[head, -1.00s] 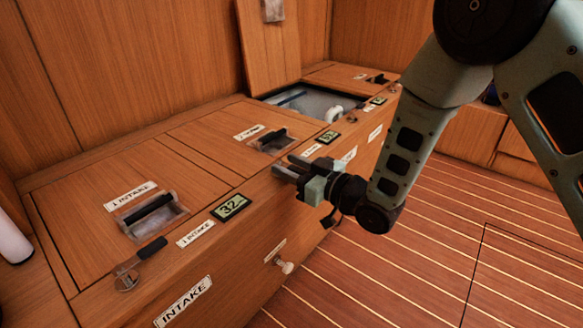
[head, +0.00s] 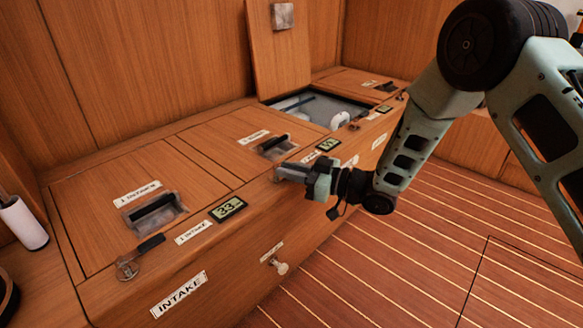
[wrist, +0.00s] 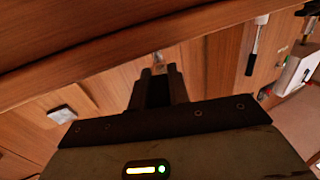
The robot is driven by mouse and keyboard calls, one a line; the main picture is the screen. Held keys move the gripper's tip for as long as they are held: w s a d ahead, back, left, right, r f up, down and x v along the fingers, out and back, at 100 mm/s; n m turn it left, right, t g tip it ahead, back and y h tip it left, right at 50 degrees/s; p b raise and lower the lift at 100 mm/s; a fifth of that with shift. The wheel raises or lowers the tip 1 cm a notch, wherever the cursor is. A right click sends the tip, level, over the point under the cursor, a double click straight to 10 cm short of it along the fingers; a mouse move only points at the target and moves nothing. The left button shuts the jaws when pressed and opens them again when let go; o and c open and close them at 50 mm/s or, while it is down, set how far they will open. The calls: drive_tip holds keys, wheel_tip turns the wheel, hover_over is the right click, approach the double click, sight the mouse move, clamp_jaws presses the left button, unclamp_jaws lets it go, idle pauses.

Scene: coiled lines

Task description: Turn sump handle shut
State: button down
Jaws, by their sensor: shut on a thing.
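My gripper (head: 281,173) is at the top front edge of the wooden bench, at the middle section. Its jaws are shut on a small handle there, which the fingers mostly hide. In the wrist view the dark fingers (wrist: 158,88) are close together, with a small shiny piece (wrist: 158,58) at their tips. The label (head: 254,137) on the middle hatch is too small to read. The intake lever (head: 150,243), with a black grip on a clear round pivot, lies along the edge at the left.
An intake display (head: 228,208) reads 33. A knob (head: 281,267) sticks out of the bench front. The rear hatch is open over a compartment (head: 300,100), its lid (head: 278,50) leaning on the wall. A white roll (head: 22,222) stands far left. The striped floor (head: 400,260) is clear.

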drive_tip(key=n+g+p, duration=0.1)
drive_tip(key=g, duration=0.1)
drive_tip(key=w+n+g+y, duration=0.1)
drive_tip(key=n+g, duration=0.1)
drive_tip(key=n+g+p, duration=0.1)
drive_tip(key=g, duration=0.2)
drive_tip(key=shift+w+d+n+p, duration=0.2)
drive_tip(key=shift+w+n+p, duration=0.1)
drive_tip(key=shift+w+n, duration=0.1)
drive_tip(key=n+g, duration=0.2)
drive_tip(key=g, duration=0.1)
drive_tip(key=n+g, duration=0.1)
drive_tip(key=g, duration=0.1)
drive_tip(key=shift+w+f, duration=0.15)
drive_tip(key=shift+w, duration=0.2)
drive_tip(key=shift+w+a+n+g+h, duration=0.15)
drive_tip(key=shift+n+g+h, duration=0.25)
drive_tip(key=shift+g, duration=0.25)
drive_tip(key=shift+w+a+n+g+h, duration=0.1)
drive_tip(key=shift+n+g+h, duration=0.2)
drive_tip(key=shift+n+g, duration=0.3)
drive_tip(key=shift+g, duration=0.25)
drive_tip(key=c, duration=1.3)
unclamp_jaws()
drive_tip(key=shift+w+d, duration=0.1)
drive_tip(key=shift+d, duration=0.05)
